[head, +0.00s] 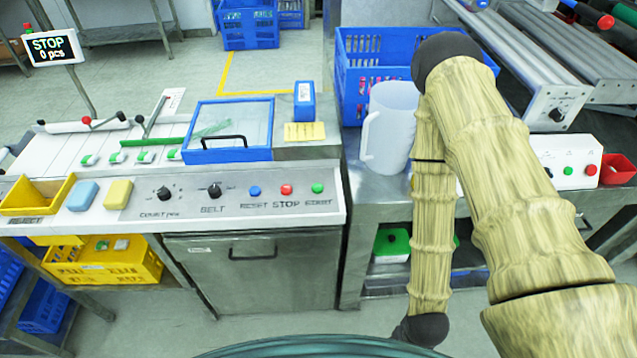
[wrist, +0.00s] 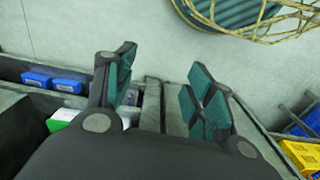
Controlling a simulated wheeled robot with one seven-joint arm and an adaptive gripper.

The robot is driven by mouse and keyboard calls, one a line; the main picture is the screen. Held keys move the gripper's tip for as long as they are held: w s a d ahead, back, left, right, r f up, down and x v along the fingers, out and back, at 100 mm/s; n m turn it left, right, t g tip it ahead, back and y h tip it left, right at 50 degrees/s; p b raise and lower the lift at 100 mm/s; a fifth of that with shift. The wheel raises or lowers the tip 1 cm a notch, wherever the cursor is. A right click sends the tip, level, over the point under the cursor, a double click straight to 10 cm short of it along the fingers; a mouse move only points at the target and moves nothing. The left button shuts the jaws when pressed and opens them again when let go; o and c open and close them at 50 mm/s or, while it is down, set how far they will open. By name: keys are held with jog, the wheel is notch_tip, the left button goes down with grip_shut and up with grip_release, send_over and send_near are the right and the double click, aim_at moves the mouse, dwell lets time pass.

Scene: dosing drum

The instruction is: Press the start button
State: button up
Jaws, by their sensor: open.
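The start button (head: 318,188) is green and sits at the right end of the slanted control panel (head: 130,220) in the head view, above the label START. The red stop button (head: 287,189) and the blue reset button (head: 254,191) are to its left. My gripper (wrist: 160,85) shows in the wrist view with its two fingers wide apart and nothing between them. No button shows in the wrist view. In the head view my arm is on the right, and the gripper itself is not visible there.
Two knobs (head: 214,191), a yellow block (head: 118,194) and a blue block (head: 82,196) are on the panel. A white jug (head: 392,125) and a blue crate (head: 350,50) stand to its right. A second panel (head: 567,155) has similar buttons. The sign (head: 53,47) reads STOP, 0 pcs.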

jog(key=shift+s+r, duration=0.1)
jog(key=shift+s, duration=0.05)
jog(key=shift+c, duration=0.7)
jog(key=shift+w+a, duration=0.1)
jog(key=shift+w, duration=0.2)
jog(key=c, duration=1)
jog(key=shift+s, duration=0.2)
grip_shut()
jog(key=shift+w, duration=0.1)
